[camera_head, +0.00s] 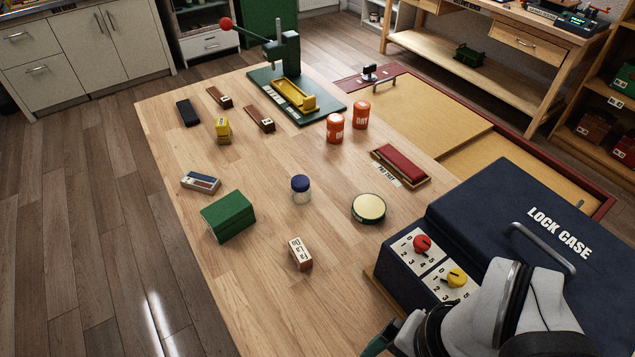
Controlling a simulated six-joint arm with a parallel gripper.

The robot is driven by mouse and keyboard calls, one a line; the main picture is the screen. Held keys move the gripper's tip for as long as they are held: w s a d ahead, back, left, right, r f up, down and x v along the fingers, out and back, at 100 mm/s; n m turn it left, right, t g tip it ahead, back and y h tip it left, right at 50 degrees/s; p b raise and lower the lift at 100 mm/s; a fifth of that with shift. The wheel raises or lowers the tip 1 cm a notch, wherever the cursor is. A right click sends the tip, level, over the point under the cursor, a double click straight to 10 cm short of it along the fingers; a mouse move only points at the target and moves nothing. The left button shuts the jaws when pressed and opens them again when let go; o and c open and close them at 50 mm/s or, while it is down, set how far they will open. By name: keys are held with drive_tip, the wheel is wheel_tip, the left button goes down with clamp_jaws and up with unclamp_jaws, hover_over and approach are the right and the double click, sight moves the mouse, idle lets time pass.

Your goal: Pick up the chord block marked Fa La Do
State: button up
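A small brown block (300,254) with a white label on top stands near the front of the wooden table. Its label carries several short lines of dark lettering, too small to read with certainty. It is free on all sides. My arm comes in at the bottom right, and the part of my gripper (382,342) that shows is at the bottom edge, right of and nearer than the block, apart from it. Most of the gripper is cut off or hidden, so its fingers cannot be judged.
A green box (228,216), a blue-lidded jar (300,189) and a round tin (368,208) stand behind the block. The dark lock case (510,215) with red and yellow knobs stands at right. Orange cans (335,128) and a green press (282,50) are farther back. Bare wood surrounds the block.

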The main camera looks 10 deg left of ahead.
drive_tip(key=shift+o, duration=0.4)
drive_tip(key=m+t+h, duration=0.1)
drive_tip(key=m+h, duration=0.2)
drive_tip(key=m, duration=0.2)
hover_over(300, 249)
drive_tip(key=s+a, duration=0.1)
drive_tip(key=s, duration=0.1)
wheel_tip(300, 249, down, 5)
drive_tip(key=shift+m, duration=0.3)
drive_tip(key=f, duration=0.5)
drive_tip(key=w+f, duration=0.1)
drive_tip(key=f, duration=0.4)
drive_tip(key=w+d+f, duration=0.1)
drive_tip(key=f, duration=0.5)
drive_tip(key=shift+r, duration=0.1)
drive_tip(key=c, duration=1.1)
drive_tip(key=shift+r, duration=0.15)
